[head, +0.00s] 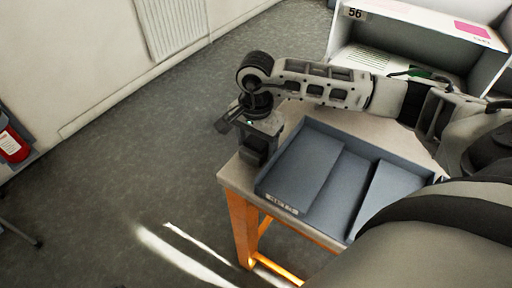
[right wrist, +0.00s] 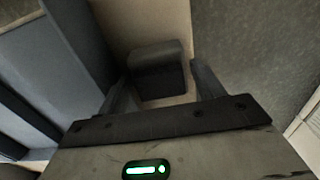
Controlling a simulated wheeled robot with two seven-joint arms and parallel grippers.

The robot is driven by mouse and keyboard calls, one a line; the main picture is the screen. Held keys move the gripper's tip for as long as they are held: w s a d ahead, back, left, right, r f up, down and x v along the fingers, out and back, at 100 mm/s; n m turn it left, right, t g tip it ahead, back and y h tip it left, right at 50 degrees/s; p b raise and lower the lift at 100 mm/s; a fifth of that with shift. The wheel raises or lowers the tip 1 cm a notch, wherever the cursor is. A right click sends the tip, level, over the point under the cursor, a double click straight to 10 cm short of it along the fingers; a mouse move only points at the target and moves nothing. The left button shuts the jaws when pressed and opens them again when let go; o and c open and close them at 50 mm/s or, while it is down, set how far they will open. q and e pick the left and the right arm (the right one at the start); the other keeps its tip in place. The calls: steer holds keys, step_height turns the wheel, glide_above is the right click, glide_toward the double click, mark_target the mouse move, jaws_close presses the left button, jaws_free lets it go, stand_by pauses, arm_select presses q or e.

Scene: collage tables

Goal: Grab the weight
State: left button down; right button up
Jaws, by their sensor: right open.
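The weight (right wrist: 156,72) is a dark grey block with a rounded top edge. In the right wrist view it stands on the bare beige table top, between the fingertips of my right gripper (right wrist: 163,88). The fingers are open, one on each side of it, with no clear contact. In the head view my right gripper (head: 257,150) points down over the table's left corner. There the weight is hard to tell apart from the dark fingers. My left gripper is not in view.
A blue-grey divided tray (head: 284,203) lies on the table (head: 230,178), right beside my right gripper. A white shelf unit (head: 345,42) marked 56 stands at the back.

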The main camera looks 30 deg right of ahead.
steer(key=shift+r, duration=0.1)
steer(key=c, duration=1.2)
steer(key=shift+o, duration=0.2)
